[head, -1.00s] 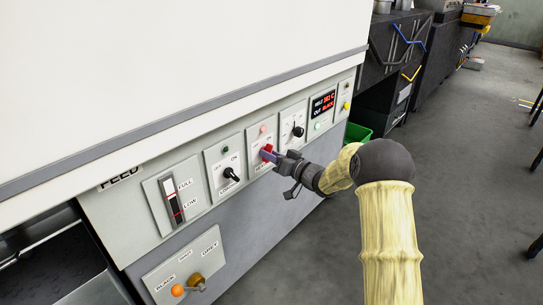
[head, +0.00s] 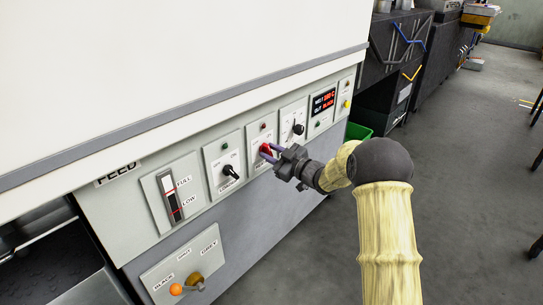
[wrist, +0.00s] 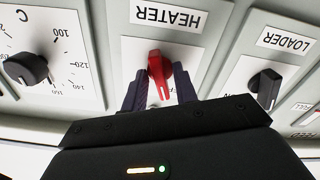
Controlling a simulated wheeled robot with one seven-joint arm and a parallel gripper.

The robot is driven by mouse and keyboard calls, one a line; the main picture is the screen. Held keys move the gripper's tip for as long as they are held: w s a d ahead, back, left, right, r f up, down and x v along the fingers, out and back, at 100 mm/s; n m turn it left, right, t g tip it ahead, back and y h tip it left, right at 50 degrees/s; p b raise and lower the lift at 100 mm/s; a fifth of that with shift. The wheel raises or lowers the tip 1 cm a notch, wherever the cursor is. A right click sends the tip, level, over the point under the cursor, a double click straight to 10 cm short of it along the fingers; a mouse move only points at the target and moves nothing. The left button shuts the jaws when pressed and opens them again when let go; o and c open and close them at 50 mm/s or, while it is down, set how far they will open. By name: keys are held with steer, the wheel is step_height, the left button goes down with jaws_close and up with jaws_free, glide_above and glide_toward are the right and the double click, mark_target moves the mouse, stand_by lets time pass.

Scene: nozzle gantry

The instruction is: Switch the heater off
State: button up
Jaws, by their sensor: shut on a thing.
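The heater switch is a red knob (head: 267,149) on its own pale plate on the machine's front panel. In the wrist view, where the panel appears upside down, the red knob (wrist: 160,73) sits under the HEATER label (wrist: 168,16). A pale line on the knob points down in that view, toward a partly hidden label. My gripper (head: 271,153) is shut on the red knob, with one dark finger on each side in the wrist view (wrist: 161,92). The small lamp (head: 263,126) above the knob looks dark red.
The black loader knob (head: 231,172) is to the left, and a black dial (head: 298,129) is to the right. A red-lettered display (head: 323,103) is further right. A green bin (head: 358,132) stands past the panel's end.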

steer(key=shift+f+n+b, duration=0.15)
steer(key=shift+n+b, duration=0.15)
steer(key=shift+n, duration=0.6)
steer(key=o, duration=0.6)
steer(key=shift+d, duration=0.1)
steer(key=p+v, duration=0.4)
steer(key=v, duration=1.3)
steer(key=shift+s, duration=0.2)
steer(key=shift+d, duration=0.15)
